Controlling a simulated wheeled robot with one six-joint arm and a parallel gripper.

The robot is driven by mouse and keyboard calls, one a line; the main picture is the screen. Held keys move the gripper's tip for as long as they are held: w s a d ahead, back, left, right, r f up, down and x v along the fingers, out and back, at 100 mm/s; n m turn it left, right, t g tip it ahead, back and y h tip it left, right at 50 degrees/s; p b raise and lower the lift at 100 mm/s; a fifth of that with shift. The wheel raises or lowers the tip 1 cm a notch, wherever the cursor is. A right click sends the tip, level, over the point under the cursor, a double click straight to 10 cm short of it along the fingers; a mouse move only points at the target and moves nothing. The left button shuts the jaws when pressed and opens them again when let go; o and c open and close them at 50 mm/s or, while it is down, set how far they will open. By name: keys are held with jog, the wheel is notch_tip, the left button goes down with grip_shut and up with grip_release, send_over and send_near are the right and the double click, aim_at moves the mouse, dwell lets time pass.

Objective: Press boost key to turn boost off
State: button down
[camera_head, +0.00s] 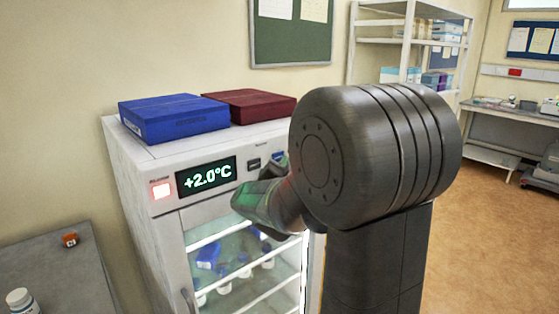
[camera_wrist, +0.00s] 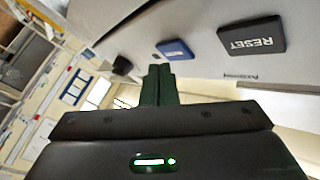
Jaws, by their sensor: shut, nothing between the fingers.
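The white fridge (camera_head: 160,225) has a control panel along its top front. Its display (camera_head: 206,177) reads +2.0°C, and a red lamp (camera_head: 161,190) at the left is lit. A blue key (camera_head: 278,156) sits right of a dark key (camera_head: 254,163). In the wrist view the blue key (camera_wrist: 176,49) is beside a black key (camera_wrist: 250,35) marked RESET. The blue key's label is too small to read, so I cannot confirm it is boost. My gripper (camera_wrist: 159,70) is shut and empty, its tips close to the blue key; contact cannot be told. My arm hides part of the panel in the head view.
A blue box (camera_head: 173,118) and a dark red box (camera_head: 250,106) lie on the fridge top. A black knob-like part (camera_wrist: 122,65) is left of my fingertips. A grey table (camera_head: 60,275) with small containers stands at the left. Open floor is at the right.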

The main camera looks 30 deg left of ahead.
jog(key=d, duration=0.1)
jog(key=s+d+b, duration=0.1)
jog(key=d, duration=0.1)
jog(key=s+d+b, duration=0.1)
jog(key=d, duration=0.1)
jog(key=shift+s+d, duration=0.15)
jog(key=shift+d, duration=0.1)
dwell(0.3)
